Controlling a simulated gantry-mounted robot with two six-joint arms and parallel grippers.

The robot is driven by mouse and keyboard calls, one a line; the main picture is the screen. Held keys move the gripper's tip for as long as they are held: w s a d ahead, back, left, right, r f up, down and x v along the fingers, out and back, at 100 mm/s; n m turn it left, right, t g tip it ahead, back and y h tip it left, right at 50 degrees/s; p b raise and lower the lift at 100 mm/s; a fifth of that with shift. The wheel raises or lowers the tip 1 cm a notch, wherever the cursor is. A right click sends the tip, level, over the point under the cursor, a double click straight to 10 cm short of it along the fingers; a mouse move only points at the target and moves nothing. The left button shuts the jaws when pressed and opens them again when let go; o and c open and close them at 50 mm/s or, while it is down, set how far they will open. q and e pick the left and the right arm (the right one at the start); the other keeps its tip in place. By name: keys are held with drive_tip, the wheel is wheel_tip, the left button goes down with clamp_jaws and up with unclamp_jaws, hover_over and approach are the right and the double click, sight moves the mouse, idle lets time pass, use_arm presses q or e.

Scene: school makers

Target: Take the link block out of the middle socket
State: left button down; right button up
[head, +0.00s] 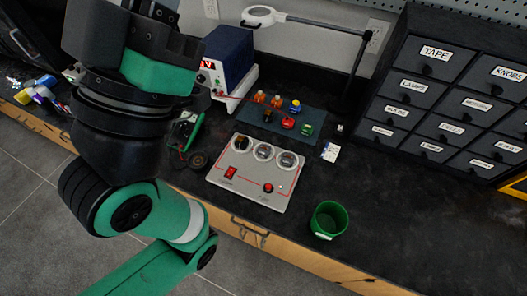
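A light grey panel (248,187) lies on the dark bench, with three round white-rimmed sockets in a row along its back edge. A dark piece sits in the left socket (241,143). The middle socket (263,152) has a greyish inside, and I cannot make out the link block's shape in it. The right socket (288,160) looks similar. My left arm (150,215) rises large at the left, apart from the panel. Its dark end is close to the camera, and I cannot make out its fingertips. My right gripper is not in view.
A blue-grey mat (322,119) behind the panel holds several small coloured parts. A green cup (329,219) stands right of the panel. A green meter (186,130) and a blue-topped power supply (228,57) stand left and behind. Labelled drawers (450,100) fill the back right. The right front bench is clear.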

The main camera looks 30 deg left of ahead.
use_arm(q)
drive_tip(key=shift+c, duration=1.1)
unclamp_jaws()
